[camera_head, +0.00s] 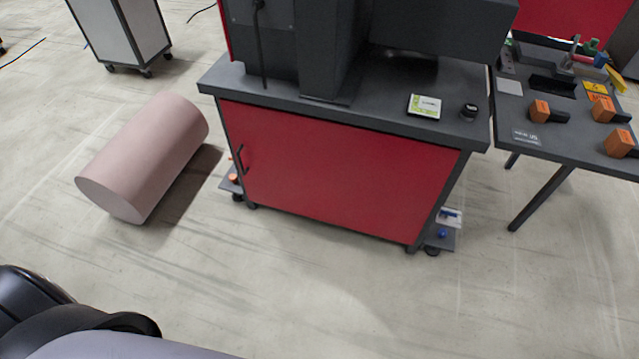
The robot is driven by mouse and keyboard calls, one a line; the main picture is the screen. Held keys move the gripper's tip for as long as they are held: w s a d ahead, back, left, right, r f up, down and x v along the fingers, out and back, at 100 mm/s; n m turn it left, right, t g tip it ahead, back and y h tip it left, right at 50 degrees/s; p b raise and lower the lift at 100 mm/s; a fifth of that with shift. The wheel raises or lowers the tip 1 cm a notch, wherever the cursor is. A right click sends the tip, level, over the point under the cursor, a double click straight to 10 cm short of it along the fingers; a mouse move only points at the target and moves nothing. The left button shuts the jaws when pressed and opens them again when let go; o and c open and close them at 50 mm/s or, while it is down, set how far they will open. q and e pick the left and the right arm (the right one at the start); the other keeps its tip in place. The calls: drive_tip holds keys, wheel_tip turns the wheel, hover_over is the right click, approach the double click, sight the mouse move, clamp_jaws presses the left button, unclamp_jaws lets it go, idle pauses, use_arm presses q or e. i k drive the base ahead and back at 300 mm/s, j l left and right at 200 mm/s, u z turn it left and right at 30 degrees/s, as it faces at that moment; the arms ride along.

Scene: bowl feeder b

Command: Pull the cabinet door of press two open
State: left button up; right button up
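The red cabinet door (340,175) sits under the dark grey worktop of the press cabinet (385,118), in the middle of the head view. The door looks closed, flush with the dark frame. A dark handle (241,159) stands at its left edge. The press body (325,45) rises from the worktop and is cut off by the top of the picture. Neither of my grippers is in view. Dark rounded parts at the lower left seem to be mine.
A pink cylinder (145,160) lies on the floor left of the cabinet. A wheeled cabinet (120,30) stands behind it. A dark table (550,140) with orange-topped items stands at the right. The floor in front is clear.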

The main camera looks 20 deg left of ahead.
sight(386, 185)
drive_tip(key=u, duration=0.5)
drive_tip(key=i+j+u, duration=0.1)
drive_tip(key=j+u, duration=0.3)
drive_tip(key=i+j+u, duration=0.15)
drive_tip(key=j+u, duration=0.2)
drive_tip(key=i+j+u, duration=0.2)
drive_tip(key=u, duration=0.2)
drive_tip(key=i+j, duration=0.25)
